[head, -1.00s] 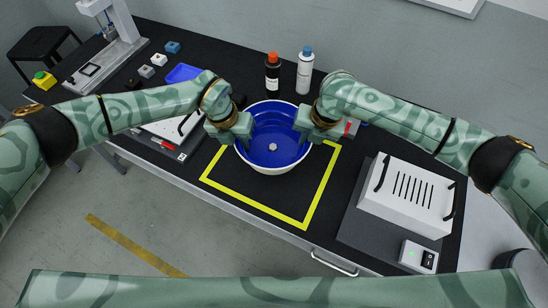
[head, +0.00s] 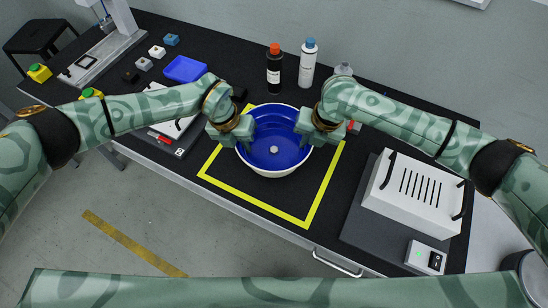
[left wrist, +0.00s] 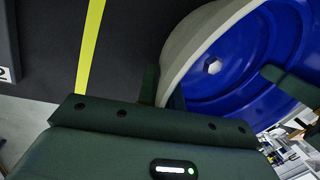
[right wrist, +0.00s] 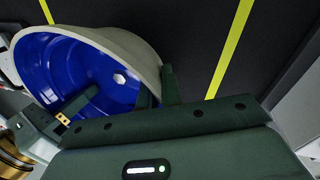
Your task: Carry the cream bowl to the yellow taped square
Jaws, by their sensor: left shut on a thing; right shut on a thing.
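The cream bowl (head: 275,172) has a blue inside and a white hexagonal piece on its inner bottom, which also shows in the left wrist view (left wrist: 212,65). The bowl is over the back part of the yellow taped square (head: 327,185), hiding some of the tape behind it. My left gripper (head: 243,139) is shut on its left rim; my right gripper (head: 305,131) is shut on its right rim. In both wrist views the bowl wall is between the fingers. I cannot tell whether the bowl touches the table.
A black bottle with orange cap (head: 274,68) and a white bottle with blue cap (head: 307,65) stand behind the bowl. A white slotted box (head: 415,192) is at right. A blue tray (head: 185,69) is at left. The front of the square is clear.

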